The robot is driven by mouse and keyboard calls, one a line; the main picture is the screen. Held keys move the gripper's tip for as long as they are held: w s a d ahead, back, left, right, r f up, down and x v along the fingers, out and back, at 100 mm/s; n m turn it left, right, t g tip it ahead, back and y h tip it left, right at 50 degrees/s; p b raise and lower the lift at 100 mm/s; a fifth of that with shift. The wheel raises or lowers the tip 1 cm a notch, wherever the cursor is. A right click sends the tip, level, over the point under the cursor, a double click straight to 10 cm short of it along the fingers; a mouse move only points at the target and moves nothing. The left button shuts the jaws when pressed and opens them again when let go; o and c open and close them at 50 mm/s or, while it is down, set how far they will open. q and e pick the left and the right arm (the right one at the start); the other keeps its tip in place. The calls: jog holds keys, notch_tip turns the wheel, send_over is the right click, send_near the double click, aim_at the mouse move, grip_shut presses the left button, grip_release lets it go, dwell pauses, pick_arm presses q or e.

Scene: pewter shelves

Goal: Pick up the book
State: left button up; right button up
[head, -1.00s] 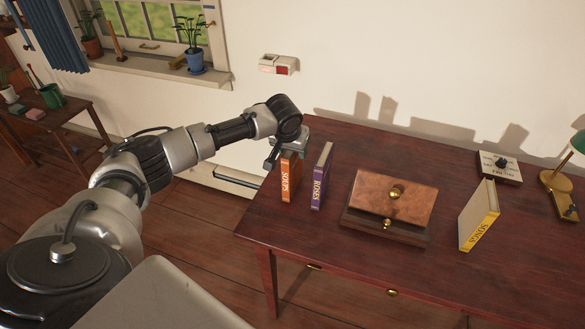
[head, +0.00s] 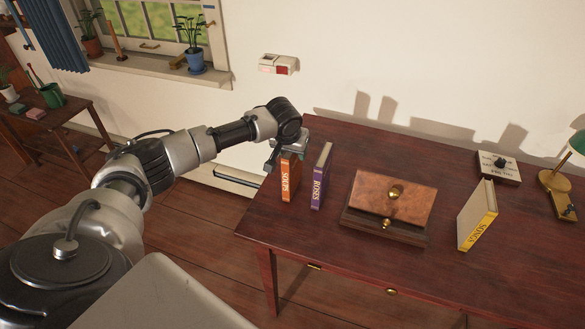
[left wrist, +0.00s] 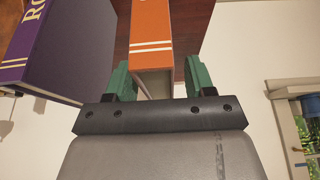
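An orange book (head: 288,178) titled SOUPS stands upright near the left end of the desk. My left gripper (head: 285,154) is over its top; in the left wrist view its green fingers (left wrist: 158,78) are apart on either side of the orange book (left wrist: 152,35). A gap shows between the book and the right-hand finger; the left-hand finger is close to it. A purple book (head: 322,176) titled ROSES stands just right of it and also shows in the left wrist view (left wrist: 60,45). A yellow-spined book (head: 478,217) titled SONGS stands farther right. My right gripper is out of view.
The dark red desk (head: 330,245) carries a wooden box (head: 393,202) with brass knobs, a white dial plate (head: 499,165) and a green-shaded lamp (head: 560,182). The wall is close behind. The desk's front left is clear.

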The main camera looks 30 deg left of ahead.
pick_arm(q)
grip_shut()
